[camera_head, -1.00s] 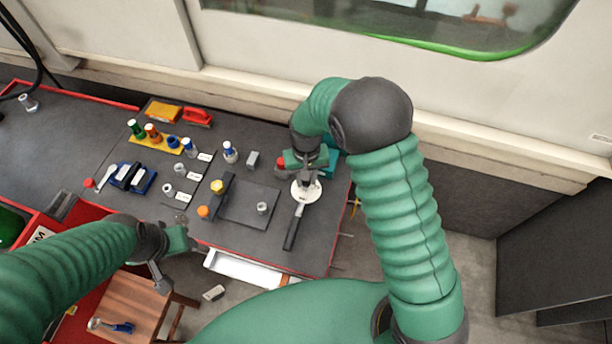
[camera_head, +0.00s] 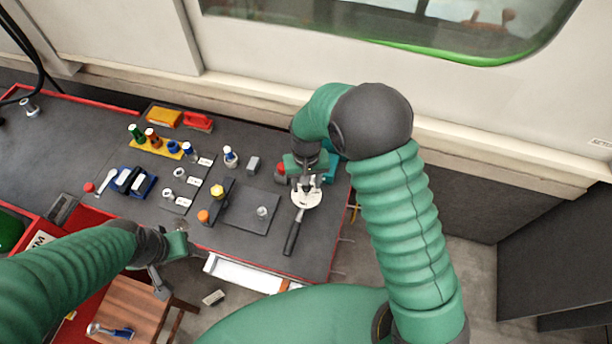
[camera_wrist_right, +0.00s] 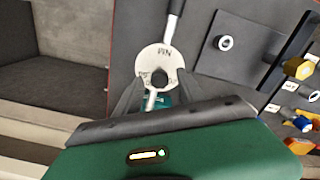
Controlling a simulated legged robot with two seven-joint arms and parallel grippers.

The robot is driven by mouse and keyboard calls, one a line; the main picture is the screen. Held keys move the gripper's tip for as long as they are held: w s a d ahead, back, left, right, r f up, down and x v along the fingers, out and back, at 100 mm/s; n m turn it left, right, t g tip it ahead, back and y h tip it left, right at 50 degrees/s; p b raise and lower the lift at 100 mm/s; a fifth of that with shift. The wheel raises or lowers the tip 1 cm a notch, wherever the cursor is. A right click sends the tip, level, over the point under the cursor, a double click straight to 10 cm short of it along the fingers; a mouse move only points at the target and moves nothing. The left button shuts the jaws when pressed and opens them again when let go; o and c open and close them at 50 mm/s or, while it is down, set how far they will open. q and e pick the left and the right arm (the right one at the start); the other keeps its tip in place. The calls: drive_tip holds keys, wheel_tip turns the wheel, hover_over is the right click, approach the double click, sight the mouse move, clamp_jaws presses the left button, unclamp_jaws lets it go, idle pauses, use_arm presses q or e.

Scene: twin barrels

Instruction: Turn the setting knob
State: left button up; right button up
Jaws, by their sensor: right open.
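A white disc (camera_head: 306,199) with dark lettering, a dark round centre and a long black handle lies at the right end of the grey bench. It also shows in the right wrist view (camera_wrist_right: 160,60), with its dark centre knob (camera_wrist_right: 160,77). My right gripper (camera_head: 307,187) is over the disc, pointing down. In the right wrist view its two fingers (camera_wrist_right: 158,88) are apart, one on each side of the dark centre. I cannot tell whether they touch anything. My left gripper (camera_head: 182,262) hangs near the bench's front edge, away from the disc. Its finger opening is unclear.
A dark square plate with a small metal post (camera_head: 262,211) lies left of the handle. Yellow and orange knobs (camera_head: 217,191), small bottles and blue holders (camera_head: 133,180) crowd the bench further left. A wooden stool (camera_head: 130,310) stands below my left gripper.

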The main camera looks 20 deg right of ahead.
wheel_tip(320, 180, up, 16)
drive_tip(key=shift+r, duration=0.25)
idle(0.3)
drive_tip(key=s+d+f+t, duration=0.1)
drive_tip(key=s+d+f, duration=0.1)
drive_tip(key=s, duration=0.5)
drive_tip(key=s+d+f+n+t, duration=0.1)
drive_tip(key=s+d+f, duration=0.2)
drive_tip(key=s, duration=0.4)
drive_tip(key=shift+d+f+t, duration=0.15)
drive_tip(key=shift+f+t, duration=0.15)
drive_tip(key=shift+f, duration=0.45)
drive_tip(key=shift+s, duration=0.15)
